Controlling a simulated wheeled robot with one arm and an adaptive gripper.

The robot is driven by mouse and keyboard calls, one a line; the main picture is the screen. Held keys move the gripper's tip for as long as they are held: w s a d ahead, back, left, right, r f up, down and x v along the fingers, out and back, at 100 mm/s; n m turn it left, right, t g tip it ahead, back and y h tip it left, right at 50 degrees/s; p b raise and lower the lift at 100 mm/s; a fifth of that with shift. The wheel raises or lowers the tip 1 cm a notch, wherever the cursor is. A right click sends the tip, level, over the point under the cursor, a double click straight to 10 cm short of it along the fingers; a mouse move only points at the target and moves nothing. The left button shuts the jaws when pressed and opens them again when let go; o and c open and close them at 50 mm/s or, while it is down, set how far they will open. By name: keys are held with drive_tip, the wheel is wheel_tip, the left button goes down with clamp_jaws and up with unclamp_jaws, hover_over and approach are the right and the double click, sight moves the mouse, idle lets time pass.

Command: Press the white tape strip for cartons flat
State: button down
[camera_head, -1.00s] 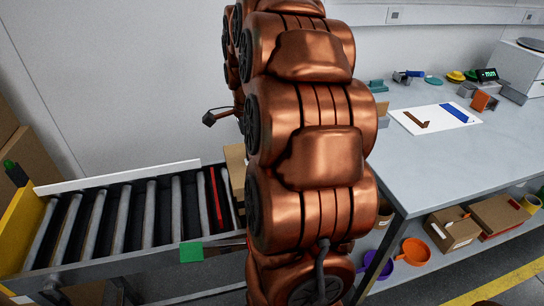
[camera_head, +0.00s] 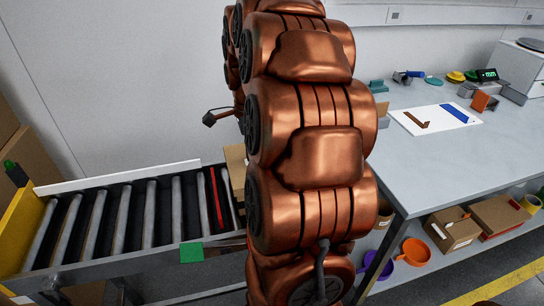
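I cannot make out a white tape strip for cartons in this view. A tan carton (camera_head: 236,163) shows partly at the far right end of the roller conveyor, mostly hidden behind my copper-coloured arm. My gripper is not seen; the large arm links fill the middle of the picture and hide what lies behind them. A white sheet (camera_head: 408,124) lies on the grey bench and bears a brown bent strip (camera_head: 418,120) and a blue strip (camera_head: 455,113).
The roller conveyor (camera_head: 120,220) runs at the left, with a red bar (camera_head: 216,200) across it and a green square (camera_head: 191,252) on its front. The bench (camera_head: 440,165) is clear in front. Tools and a scale (camera_head: 487,75) stand at its back.

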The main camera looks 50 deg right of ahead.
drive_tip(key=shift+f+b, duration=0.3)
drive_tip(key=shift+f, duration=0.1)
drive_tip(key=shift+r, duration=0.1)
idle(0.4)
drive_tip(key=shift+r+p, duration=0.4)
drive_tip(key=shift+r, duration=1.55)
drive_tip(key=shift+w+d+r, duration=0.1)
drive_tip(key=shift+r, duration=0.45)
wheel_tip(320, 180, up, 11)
